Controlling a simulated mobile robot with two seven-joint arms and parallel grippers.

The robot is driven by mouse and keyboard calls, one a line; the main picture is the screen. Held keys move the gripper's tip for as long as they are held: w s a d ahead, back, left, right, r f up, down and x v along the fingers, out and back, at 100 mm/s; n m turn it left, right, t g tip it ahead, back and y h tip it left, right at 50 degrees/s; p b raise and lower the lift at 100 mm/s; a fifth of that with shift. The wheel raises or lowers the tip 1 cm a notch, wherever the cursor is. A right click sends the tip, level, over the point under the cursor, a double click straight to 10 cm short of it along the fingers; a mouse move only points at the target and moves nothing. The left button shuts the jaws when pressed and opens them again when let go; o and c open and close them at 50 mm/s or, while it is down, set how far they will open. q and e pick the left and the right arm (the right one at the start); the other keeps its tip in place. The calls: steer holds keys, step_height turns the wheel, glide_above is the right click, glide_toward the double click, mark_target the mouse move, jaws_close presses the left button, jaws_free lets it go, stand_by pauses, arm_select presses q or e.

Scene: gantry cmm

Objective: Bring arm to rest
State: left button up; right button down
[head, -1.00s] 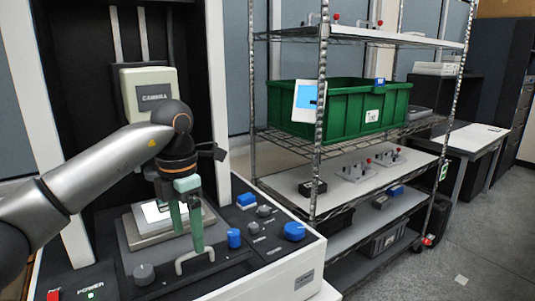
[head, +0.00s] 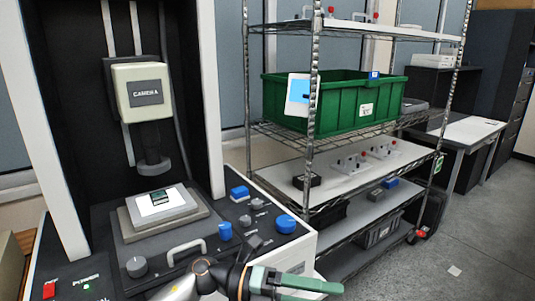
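My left gripper (head: 318,289) is low at the bottom edge of the head view, in front of the machine's front panel. Its green fingers point to the right, and part of it is cut off by the frame. My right gripper is not in view.
The machine's camera head (head: 146,92) hangs over a stepped stage (head: 187,219) holding a small chip on a white plate. A handle (head: 186,250) and several knobs are close to my gripper. A wire shelf rack (head: 315,150) with a green bin (head: 345,108) stands to the right.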

arm_select(q)
steer(key=w+a+f+n+t+y, duration=0.1)
steer(key=a+f+n+t+y, duration=0.3)
steer(key=n+t, duration=0.45)
steer(key=w+a+f+n+t+y+p, duration=0.1)
steer(key=a+f+n+t, duration=0.35)
steer(key=n, duration=0.65)
steer(key=w+a+f+n+t+y, duration=0.1)
steer(key=a+f+n+t+y, duration=0.3)
steer(key=n+t, duration=0.45)
steer(key=s+a+f+n+g+y, duration=0.3)
steer(key=s+a+f+n+g, duration=0.1)
steer(key=s+f, duration=0.5)
steer(key=s+a+f+n+g+y+p, duration=0.1)
steer(key=s+a+f+n+g+y, duration=0.2)
steer(key=s+a+f+n, duration=0.4)
step_height(320, 180, down, 3)
steer(key=shift+s+a+f+g, duration=0.1)
steer(key=shift+s+a+g, duration=0.75)
steer(key=shift+a, duration=0.35)
